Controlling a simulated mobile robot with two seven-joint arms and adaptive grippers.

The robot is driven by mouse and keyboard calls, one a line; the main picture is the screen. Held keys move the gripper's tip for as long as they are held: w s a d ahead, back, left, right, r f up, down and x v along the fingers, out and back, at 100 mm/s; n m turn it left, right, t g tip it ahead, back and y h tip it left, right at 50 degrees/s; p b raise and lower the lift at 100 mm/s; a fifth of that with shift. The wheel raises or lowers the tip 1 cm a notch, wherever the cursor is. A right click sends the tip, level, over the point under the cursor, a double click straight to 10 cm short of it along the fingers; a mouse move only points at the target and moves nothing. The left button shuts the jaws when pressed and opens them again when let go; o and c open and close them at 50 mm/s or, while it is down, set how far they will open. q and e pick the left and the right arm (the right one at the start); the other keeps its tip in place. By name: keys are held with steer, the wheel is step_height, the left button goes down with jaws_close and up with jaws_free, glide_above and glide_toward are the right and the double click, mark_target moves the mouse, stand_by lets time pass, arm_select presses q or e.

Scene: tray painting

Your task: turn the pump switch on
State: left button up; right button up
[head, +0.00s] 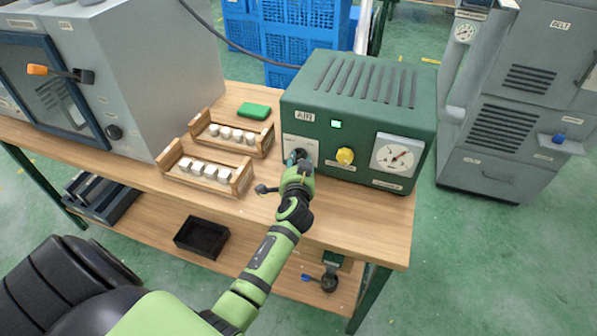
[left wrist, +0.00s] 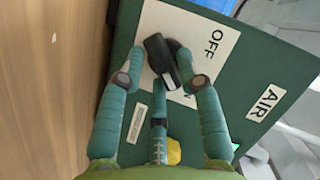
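The pump is a green box (head: 345,110) labelled AIR on the bench, with a lit green lamp (head: 336,124), a yellow knob (head: 345,156) and a round gauge (head: 396,156) on its front. The pump switch (left wrist: 165,62) is a black knob on a white plate (left wrist: 205,32) marked OFF, with a second mark partly covered. My left gripper (head: 297,157) is at the plate and hides the switch in the head view. In the left wrist view its teal fingers close in on both sides of the switch. The knob's exact setting is unclear. My right gripper is out of view.
Two wooden racks (head: 208,174) with white pieces stand left of my left gripper, with a green block (head: 254,111) behind. A grey oven-like cabinet (head: 130,75) fills the bench's left. The bench front (head: 345,222) right of my arm is clear.

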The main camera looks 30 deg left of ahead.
arm_select(q)
steer(key=v, duration=1.1)
steer(key=shift+d+r, duration=0.15)
steer(key=shift+s, duration=0.15)
